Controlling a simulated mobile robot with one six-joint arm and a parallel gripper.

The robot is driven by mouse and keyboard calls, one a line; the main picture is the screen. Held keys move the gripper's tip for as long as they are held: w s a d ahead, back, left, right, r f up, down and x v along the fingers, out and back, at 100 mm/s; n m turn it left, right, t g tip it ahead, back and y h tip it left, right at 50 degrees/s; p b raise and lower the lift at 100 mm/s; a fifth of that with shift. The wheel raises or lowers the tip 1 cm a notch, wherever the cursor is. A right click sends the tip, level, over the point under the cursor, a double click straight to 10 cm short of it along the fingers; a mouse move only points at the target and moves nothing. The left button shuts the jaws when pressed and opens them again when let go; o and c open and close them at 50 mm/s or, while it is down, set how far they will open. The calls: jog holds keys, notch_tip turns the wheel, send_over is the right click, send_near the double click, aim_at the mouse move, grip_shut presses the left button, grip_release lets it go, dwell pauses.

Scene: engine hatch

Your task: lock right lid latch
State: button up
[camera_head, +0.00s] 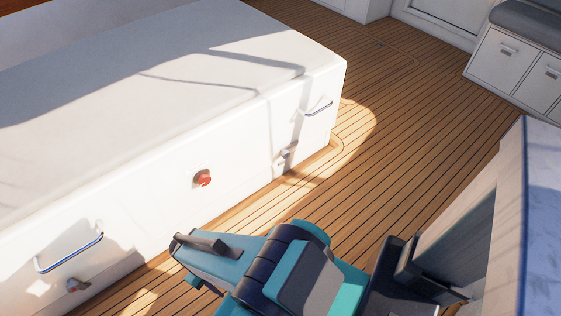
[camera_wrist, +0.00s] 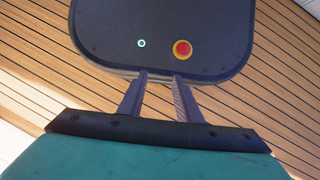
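The right lid latch (camera_head: 285,158) is a small metal fitting low on the front face of the white hatch box (camera_head: 150,187), near its right end. It is small in the head view, and I cannot tell whether it is locked. The lid (camera_head: 190,70) lies flat on the box. My gripper (camera_wrist: 161,75) shows in the wrist view with its two grey fingers apart and nothing between them. It is away from the latch, which is outside the wrist view. My teal arm (camera_head: 300,270) is at the bottom of the head view.
The box front also has a right handle (camera_head: 319,109), a red knob (camera_head: 203,178), a left handle (camera_head: 70,254) and a left latch (camera_head: 77,286). Wooden deck (camera_head: 400,130) is clear to the right. A marble-topped cabinet (camera_head: 542,210) stands close at the right edge.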

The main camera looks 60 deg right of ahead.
jog(key=shift+s+d, duration=0.2)
jog(key=shift+d, duration=0.25)
